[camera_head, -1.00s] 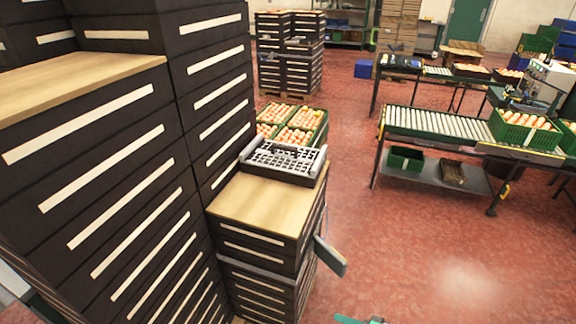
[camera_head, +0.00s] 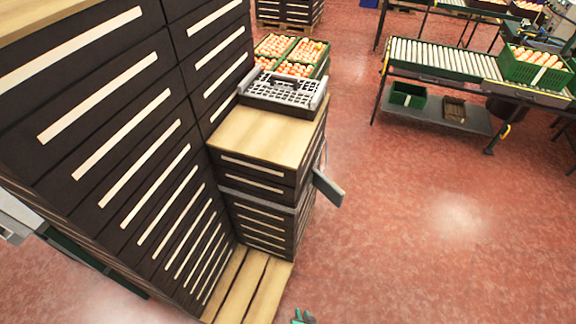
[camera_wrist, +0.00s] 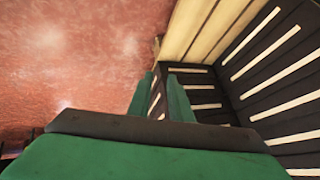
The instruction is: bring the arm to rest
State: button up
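My gripper (camera_wrist: 160,92) shows two green fingers in the wrist view, with a narrow gap between them and nothing held. In the head view only a small green tip of my gripper (camera_head: 303,316) shows at the bottom edge, over the red floor and right of the pallet. The rest of my arm is outside the head view.
Tall dark crate stacks (camera_head: 100,120) fill the left. A shorter stack with a wooden top (camera_head: 262,135) and a grey crate (camera_head: 285,92) stands on a wooden pallet (camera_head: 255,285). A roller conveyor (camera_head: 440,55) is at back right. Red floor (camera_head: 430,230) is clear between.

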jog(key=s+a+r+n+t+h, duration=0.1)
jog(key=s+r+t, duration=0.1)
jog(key=s+r, duration=0.45)
jog(key=s+a+r+t+h, duration=0.2)
jog(key=s+r, duration=0.2)
jog(key=r, duration=0.6)
jog(key=s+a+r+n+t, duration=0.1)
jog(key=s+r+t, duration=0.1)
jog(key=r, duration=1.1)
jog(key=s+a+r+n+t+y, duration=0.1)
jog(key=s+r+t, duration=0.1)
jog(key=r, duration=1)
jog(key=shift+s+a+r+y, duration=0.2)
jog(key=shift+s+r+y, duration=0.15)
jog(key=shift+s, duration=0.1)
jog(key=shift+w, duration=0.1)
